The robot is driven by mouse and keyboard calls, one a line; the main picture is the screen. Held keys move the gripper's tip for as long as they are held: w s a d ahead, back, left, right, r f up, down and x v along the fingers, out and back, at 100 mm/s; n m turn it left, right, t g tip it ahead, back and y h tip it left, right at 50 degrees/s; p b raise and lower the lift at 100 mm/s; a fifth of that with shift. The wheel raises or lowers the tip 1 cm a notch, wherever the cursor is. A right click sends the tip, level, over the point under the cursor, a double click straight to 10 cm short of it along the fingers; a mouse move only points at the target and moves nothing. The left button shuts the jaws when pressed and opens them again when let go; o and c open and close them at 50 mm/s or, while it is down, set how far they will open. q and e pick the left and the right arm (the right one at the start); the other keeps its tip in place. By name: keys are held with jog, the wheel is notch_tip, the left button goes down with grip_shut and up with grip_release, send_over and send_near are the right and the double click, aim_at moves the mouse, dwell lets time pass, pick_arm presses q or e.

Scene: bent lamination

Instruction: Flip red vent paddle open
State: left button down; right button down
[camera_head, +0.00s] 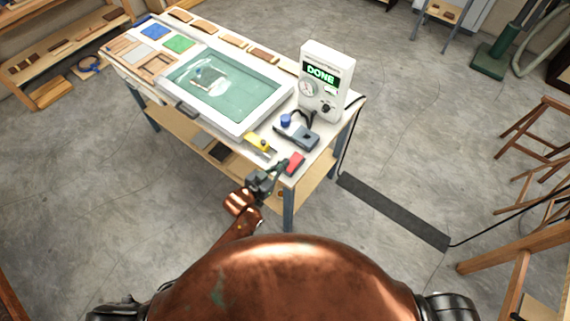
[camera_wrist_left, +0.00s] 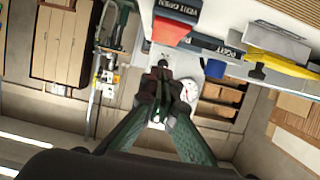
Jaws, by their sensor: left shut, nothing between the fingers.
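The red vent paddle (camera_head: 295,163) lies at the near right corner of the white worktable (camera_head: 279,175). In the left wrist view the red paddle (camera_wrist_left: 170,31) hangs at the top centre beside a dark label that seems to read "VENT OPEN". My left gripper (camera_head: 281,168) is shut and empty, just left of the paddle. Its fingertips (camera_wrist_left: 162,67) show below the paddle in the wrist view; the gap looks small, and I cannot tell whether they touch. My right gripper is not in view.
A yellow-handled tool (camera_head: 258,142) lies left of the paddle. A grey clamp-like device (camera_head: 303,137) with a blue knob (camera_head: 286,121) sits behind it. A white control box (camera_head: 325,80) reads "DONE". A framed press bed (camera_head: 240,104) fills the table's middle.

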pick_arm(q)
jog(key=s+a, duration=0.6)
jog(key=s, duration=0.1)
jog(key=shift+s+a+r+b, duration=0.15)
jog(key=shift+s+r+b, duration=0.05)
jog(key=shift+b, duration=0.25)
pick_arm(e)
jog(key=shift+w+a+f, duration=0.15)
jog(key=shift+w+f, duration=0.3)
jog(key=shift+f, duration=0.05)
